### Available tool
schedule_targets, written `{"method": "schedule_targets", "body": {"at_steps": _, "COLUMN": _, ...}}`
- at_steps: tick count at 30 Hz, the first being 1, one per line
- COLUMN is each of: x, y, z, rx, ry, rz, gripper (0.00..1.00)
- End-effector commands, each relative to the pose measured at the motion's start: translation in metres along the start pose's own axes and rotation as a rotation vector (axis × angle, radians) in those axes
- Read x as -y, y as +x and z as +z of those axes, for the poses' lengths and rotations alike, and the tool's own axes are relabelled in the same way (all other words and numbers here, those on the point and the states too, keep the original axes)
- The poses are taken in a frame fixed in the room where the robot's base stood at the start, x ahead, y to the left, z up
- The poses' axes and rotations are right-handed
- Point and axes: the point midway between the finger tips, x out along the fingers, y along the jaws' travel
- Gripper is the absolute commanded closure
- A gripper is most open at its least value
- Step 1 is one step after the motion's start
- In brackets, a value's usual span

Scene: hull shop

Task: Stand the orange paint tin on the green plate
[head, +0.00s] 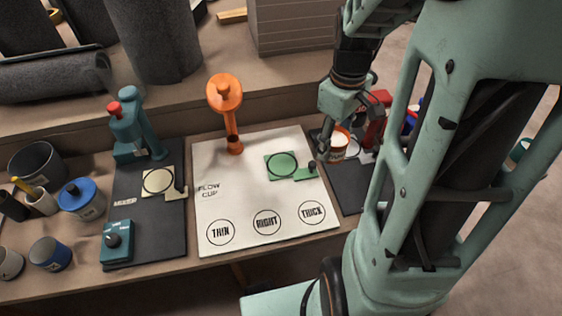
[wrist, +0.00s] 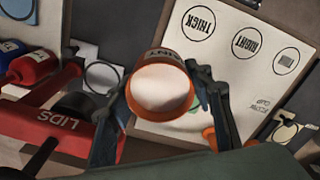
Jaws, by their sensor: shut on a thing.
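The orange paint tin (head: 340,143) is in my gripper, to the right of the green plate in the head view. In the wrist view the tin (wrist: 160,88) shows an orange rim around a pale round face, with a finger on each side. My gripper (wrist: 163,100) is shut on it; the gripper (head: 335,135) also shows in the head view. The green plate (head: 283,165) has a black ring mark and lies bare on the white board. In the wrist view the tin and a finger hide most of the plate. The tin's height above the bench is hard to tell.
An orange stand (head: 228,105) rises at the back of the white board (head: 215,165), behind and left of the plate. A teal mixer (head: 130,130) and several tins stand at the left.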

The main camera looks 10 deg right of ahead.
Motion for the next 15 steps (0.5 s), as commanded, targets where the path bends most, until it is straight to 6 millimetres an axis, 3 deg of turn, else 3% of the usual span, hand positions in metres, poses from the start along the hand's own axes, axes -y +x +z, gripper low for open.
{"method": "schedule_targets", "body": {"at_steps": 11, "x": 0.02, "y": 0.04, "z": -0.081, "rx": 0.001, "ry": -0.013, "rz": -0.001, "gripper": 0.85}}
{"method": "schedule_targets", "body": {"at_steps": 15, "x": 0.026, "y": 0.066, "z": -0.103, "rx": 0.002, "ry": -0.009, "rz": -0.002, "gripper": 0.85}}
